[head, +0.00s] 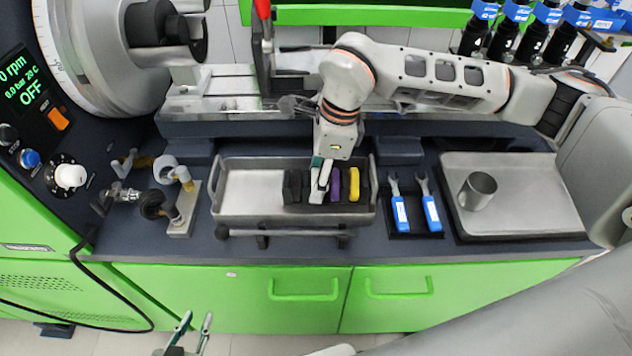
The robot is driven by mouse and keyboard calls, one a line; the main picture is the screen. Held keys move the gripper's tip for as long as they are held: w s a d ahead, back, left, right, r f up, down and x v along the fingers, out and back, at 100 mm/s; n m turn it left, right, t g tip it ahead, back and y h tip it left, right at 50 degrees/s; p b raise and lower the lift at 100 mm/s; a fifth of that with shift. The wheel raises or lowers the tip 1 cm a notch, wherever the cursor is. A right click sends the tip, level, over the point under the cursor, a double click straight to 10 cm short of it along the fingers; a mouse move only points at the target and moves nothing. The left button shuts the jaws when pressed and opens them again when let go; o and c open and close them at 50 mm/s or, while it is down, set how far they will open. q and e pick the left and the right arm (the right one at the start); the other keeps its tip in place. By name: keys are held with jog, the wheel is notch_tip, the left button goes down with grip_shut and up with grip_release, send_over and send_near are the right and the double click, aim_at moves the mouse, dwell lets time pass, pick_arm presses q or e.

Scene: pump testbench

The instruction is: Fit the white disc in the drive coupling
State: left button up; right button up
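The white disc (316,198) appears as a pale upright piece in the metal tray (240,192), between black pieces on its left and a purple one on its right. My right gripper (321,178) points down at it from above. Its fingertips are at the white piece, but I cannot tell whether they grip it. My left gripper (195,328) is at the bottom edge, left of centre, in front of the bench. Its two fingers stand apart with nothing between them. I cannot clearly pick out the drive coupling; my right arm hides part of the machine bed behind the tray.
The tray also holds a purple piece (335,185) and a yellow piece (354,184). Two blue-handled wrenches (432,212) lie right of it. A metal cup (478,190) stands on a tray (540,207) further right. Valve fittings (172,172) stand left. A large round housing (95,60) rises upper left.

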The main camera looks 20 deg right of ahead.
jog(key=shift+a+p+v, duration=0.25)
jog(key=shift+p+v, duration=0.4)
jog(key=shift+v, duration=0.5)
jog(key=shift+a+p+v, duration=0.2)
jog(key=shift+p+v, duration=0.5)
jog(key=shift+v, duration=0.45)
jog(key=shift+a+p+v, duration=0.25)
jog(key=shift+p+v, duration=0.4)
jog(key=shift+v, duration=0.45)
jog(key=shift+w+r, duration=0.2)
